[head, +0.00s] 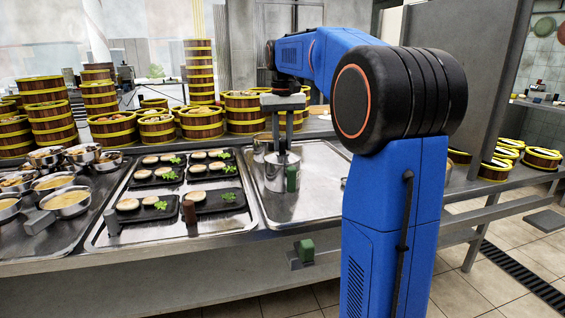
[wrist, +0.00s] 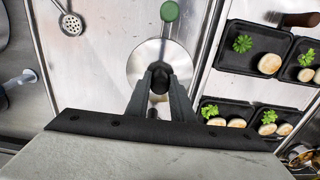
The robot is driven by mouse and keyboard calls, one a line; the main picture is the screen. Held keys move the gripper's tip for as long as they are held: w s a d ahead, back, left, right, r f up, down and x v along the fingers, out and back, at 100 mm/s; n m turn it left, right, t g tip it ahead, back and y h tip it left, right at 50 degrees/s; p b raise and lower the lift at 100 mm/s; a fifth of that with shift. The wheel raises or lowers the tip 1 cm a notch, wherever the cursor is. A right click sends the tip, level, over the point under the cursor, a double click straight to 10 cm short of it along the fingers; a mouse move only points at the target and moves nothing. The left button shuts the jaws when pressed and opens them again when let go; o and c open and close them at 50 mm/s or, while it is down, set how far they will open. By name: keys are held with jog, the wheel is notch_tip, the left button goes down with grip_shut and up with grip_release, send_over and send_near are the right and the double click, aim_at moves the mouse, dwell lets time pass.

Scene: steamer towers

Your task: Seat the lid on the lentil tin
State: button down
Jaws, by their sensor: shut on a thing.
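The green handle (wrist: 169,12) sticks out past the lid's edge. The lid appears at the tin's top, roughly centred. I cannot tell whether it is fully seated or a little above the rim.
Black plates (head: 209,201) with pale rounds and green leaves stand to the left. Another metal container (head: 262,143) is close behind the tin. Bamboo steamers (head: 201,122) line the back. Metal bowls (head: 66,203) crowd the far left.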

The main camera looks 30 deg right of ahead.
aim_at(283, 140)
jog(key=shift+f, duration=0.1)
jog(key=c, duration=1.5)
grip_release()
jog(key=shift+o, duration=0.2)
notch_tip(283, 140, up, 17)
